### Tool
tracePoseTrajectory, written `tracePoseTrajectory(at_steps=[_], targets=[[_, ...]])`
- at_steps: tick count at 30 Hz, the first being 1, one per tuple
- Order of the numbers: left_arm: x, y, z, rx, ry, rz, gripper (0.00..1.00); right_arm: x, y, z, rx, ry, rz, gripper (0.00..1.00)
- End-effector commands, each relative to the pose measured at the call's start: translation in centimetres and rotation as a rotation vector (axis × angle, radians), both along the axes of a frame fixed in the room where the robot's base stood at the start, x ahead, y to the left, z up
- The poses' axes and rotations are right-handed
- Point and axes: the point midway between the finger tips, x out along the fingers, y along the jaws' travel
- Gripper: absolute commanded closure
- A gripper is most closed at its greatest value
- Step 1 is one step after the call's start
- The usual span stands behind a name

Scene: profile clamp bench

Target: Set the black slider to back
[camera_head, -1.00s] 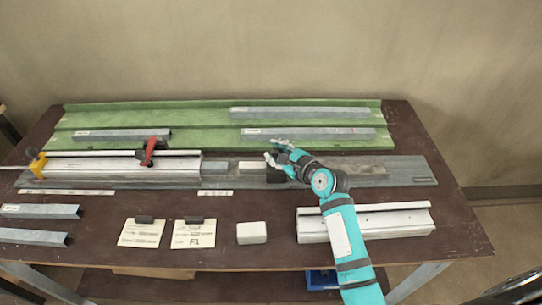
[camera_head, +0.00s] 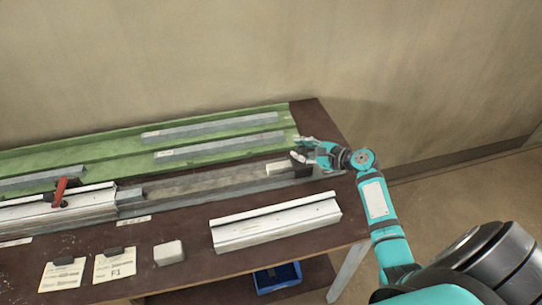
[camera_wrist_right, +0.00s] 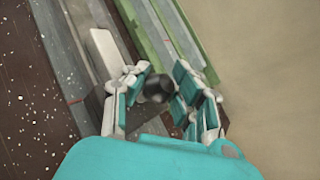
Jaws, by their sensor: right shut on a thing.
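The black slider (camera_head: 300,161) sits on the long grey rail (camera_head: 200,184), near its right end. A short pale bar (camera_head: 277,167) lies along the rail just left of it. My right gripper (camera_head: 303,150) is over the slider, its fingers around the slider's top. In the right wrist view, a round black knob (camera_wrist_right: 157,88) sits between the fingers, and my right gripper (camera_wrist_right: 160,82) is shut on it. The fingers hide part of the slider. My left gripper is not in view.
A white profile (camera_head: 275,222) lies in front of the rail. A clamp with a red handle (camera_head: 60,191) stands at the left. Green channels (camera_head: 90,157) with grey bars lie behind. A pale block (camera_head: 168,252) and cards (camera_head: 114,265) lie at the front.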

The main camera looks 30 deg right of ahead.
Motion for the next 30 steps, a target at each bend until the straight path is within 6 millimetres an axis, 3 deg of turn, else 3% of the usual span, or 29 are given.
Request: tracePoseTrajectory(at_steps=[1, 6, 12, 18, 29, 30], targets=[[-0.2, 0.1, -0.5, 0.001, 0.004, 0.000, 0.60, -0.5, -1.8, -0.2, -0.006, 0.001, -0.006, 1.00], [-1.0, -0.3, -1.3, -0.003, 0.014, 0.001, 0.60, -1.6, -5.7, -0.2, -0.005, 0.001, -0.006, 1.00], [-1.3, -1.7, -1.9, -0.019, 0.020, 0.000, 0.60, -2.4, -8.5, -0.1, -0.003, 0.000, -0.003, 1.00], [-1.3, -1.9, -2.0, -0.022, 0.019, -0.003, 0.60, -2.7, -9.5, 0.0, 0.000, 0.000, -0.004, 1.00], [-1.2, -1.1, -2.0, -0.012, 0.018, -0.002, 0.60, -2.8, -9.8, 0.1, -0.003, 0.000, -0.007, 1.00], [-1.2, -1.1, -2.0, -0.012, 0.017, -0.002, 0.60, -2.8, -9.8, 0.1, -0.003, 0.000, -0.006, 0.71]])
